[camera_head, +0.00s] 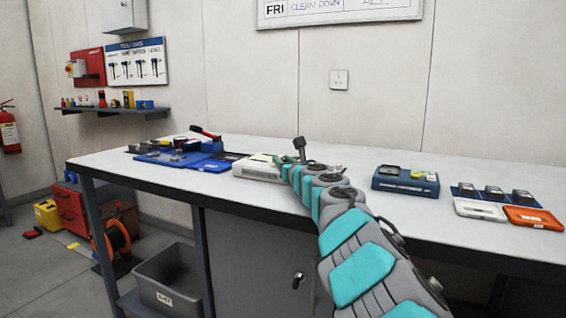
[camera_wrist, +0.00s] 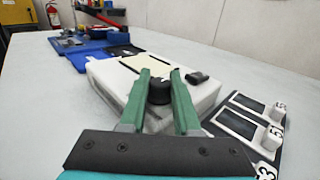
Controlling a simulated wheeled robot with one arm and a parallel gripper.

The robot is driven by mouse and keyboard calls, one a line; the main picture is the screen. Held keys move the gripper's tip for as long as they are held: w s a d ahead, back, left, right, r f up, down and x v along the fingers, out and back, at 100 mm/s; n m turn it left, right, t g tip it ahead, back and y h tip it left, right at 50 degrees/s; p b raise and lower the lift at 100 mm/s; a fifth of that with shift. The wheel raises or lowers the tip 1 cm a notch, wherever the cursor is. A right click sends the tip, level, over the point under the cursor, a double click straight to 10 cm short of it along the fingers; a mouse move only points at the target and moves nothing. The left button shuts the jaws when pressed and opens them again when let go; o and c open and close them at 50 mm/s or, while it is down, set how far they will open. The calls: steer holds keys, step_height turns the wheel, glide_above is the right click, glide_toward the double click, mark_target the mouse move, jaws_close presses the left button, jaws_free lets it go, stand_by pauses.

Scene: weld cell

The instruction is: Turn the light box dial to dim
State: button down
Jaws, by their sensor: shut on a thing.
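The light box (camera_head: 256,171) is a low white box on the bench, left of my arm in the head view. In the wrist view the light box (camera_wrist: 112,84) has a pale panel on top and lies under my fingers. Its black round dial (camera_wrist: 160,91) sits at the near end. My gripper (camera_wrist: 162,84) has its two green fingers on either side of the dial, shut on it. In the head view my gripper (camera_head: 287,160) is small and partly merged with the box end, and the dial is hidden there. The dial's setting cannot be read.
Dark numbered holders (camera_wrist: 245,122) stand farther right. A blue tray (camera_head: 180,159) with tools lies left of the box. A blue case (camera_head: 405,181) stands right of my arm.

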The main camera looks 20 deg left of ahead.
steer(key=shift+r, duration=0.15)
steer(key=c, duration=0.6)
jaws_free()
steer(key=shift+c, duration=0.2)
steer(key=shift+s, duration=0.1)
steer(key=shift+b+v, duration=0.9)
steer(key=shift+v, duration=0.25)
steer(key=shift+b+v, duration=0.9)
steer(key=shift+v, duration=1.75)
